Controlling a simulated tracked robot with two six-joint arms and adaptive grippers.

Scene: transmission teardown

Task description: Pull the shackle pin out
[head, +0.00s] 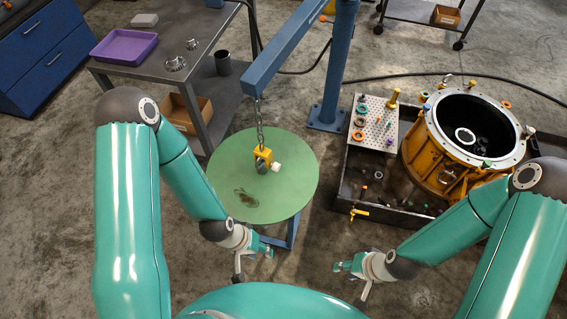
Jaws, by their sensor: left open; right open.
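A yellow hoist block (262,155) hangs on a chain (260,125) from the blue hoist arm, over the round green table (300,180). A dark grey piece, perhaps the shackle, shows at its lower side (261,167). A small white piece (277,167) sits just right of it; I cannot tell whether this is the shackle pin. My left gripper (268,248) is open and empty, below the green table's front edge in the picture. My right gripper (340,266) is open and empty over the floor, right of the table and apart from it.
A blue hoist post (330,80) stands behind the table. An orange transmission housing (425,160) stands in a dark tray at the right, beside a pegboard plate (375,125) with several parts. A grey workbench (130,72) with a purple tray (124,47) is at upper left.

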